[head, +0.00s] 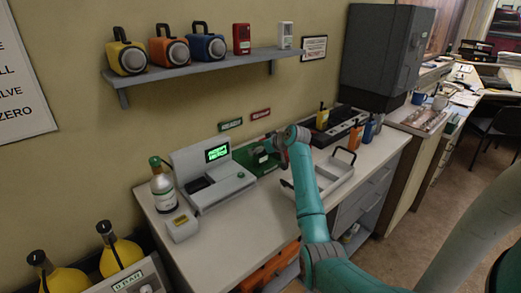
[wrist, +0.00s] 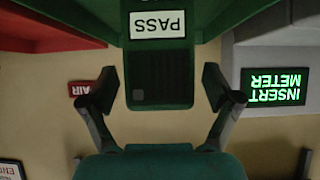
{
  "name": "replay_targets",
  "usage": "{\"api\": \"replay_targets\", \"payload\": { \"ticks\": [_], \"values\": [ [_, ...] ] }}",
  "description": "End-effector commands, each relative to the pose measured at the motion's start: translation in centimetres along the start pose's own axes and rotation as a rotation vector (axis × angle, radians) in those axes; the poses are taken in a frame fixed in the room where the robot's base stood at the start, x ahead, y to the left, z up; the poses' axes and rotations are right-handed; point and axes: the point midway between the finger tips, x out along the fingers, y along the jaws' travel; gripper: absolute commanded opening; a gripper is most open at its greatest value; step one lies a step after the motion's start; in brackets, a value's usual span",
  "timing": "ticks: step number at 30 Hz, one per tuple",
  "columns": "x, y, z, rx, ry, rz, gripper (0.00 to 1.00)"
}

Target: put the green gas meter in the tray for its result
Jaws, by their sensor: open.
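The green gas meter (wrist: 160,75), with a dark grille on its face, stands between the spread fingers of my gripper (wrist: 158,90) in the wrist view, which is upside down. In the head view the meter (head: 262,157) is small and partly hidden beside my gripper (head: 275,147). It appears to be in the green tray (head: 268,169), under the green wall sign. A white PASS label (wrist: 158,24) shows on green in the wrist view. The fingers are open with gaps at both sides of the meter. The console (head: 215,185) screen reads INSERT METER.
A red tray (wrist: 40,25) is beside the green one. A grey tray with black handles (head: 328,186) lies to the right on the bench. A gas bottle (head: 163,190) stands left of the console. A shelf (head: 200,66) with several meters hangs above.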

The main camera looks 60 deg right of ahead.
Motion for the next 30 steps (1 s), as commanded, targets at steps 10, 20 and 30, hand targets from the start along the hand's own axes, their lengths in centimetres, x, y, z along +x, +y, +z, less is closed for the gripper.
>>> {"api": "replay_targets", "payload": {
  "ticks": [10, 20, 30],
  "values": [
    [-5.7, 0.1, -0.1, -0.001, 0.004, 0.003, 0.89],
    [-11.0, 0.1, -0.1, 0.0, 0.003, 0.002, 0.89],
    [-12.0, 0.0, 0.0, 0.0, 0.001, 0.0, 0.89]
  ]
}}
